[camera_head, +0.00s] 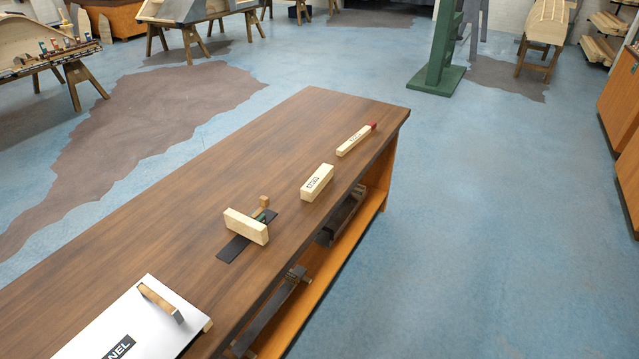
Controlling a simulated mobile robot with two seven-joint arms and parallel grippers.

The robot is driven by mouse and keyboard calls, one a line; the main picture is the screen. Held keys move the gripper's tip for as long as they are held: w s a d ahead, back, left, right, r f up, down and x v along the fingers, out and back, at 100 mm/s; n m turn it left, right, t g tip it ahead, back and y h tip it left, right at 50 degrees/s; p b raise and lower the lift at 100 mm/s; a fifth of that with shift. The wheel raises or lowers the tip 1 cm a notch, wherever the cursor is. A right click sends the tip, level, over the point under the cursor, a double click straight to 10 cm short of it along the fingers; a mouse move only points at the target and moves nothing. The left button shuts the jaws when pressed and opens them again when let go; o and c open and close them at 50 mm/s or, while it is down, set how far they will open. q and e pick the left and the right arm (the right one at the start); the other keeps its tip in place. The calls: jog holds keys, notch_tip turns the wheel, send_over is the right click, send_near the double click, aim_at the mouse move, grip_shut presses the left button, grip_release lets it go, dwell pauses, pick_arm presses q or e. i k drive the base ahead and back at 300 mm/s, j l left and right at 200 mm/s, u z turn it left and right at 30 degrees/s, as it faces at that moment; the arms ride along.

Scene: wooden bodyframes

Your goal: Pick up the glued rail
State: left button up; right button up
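Which piece is the glued rail I cannot tell for sure; no glue is clearly visible. A pale wooden bar (246,225) stands on edge on a dark flat strip (234,248) on the brown workbench (190,215). A small green item (262,217) and a small wooden block (264,201) are just behind it. A pale block with dark lettering (317,182) lies farther along the bench. Beyond it lies a thin pale stick with a red end (356,140). Neither of my grippers is in view.
A white panel (135,325) with a wooden handle and dark lettering lies at the bench's near left. Dark metal tools (342,217) sit on the shelf under the bench's right edge. A green column (438,60) stands behind. Blue floor to the right is clear.

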aim_at(310, 190)
jog(key=i+l+u, duration=0.1)
jog(key=u, duration=0.85)
jog(key=i+l+u, duration=0.15)
jog(key=l+u, duration=0.2)
jog(key=l, duration=0.15)
jog(key=i+l+u, duration=0.1)
jog(key=l+u, duration=0.25)
jog(key=l, duration=0.15)
jog(key=i+l+u, duration=0.2)
jog(key=l, duration=1.25)
jog(key=k, duration=0.15)
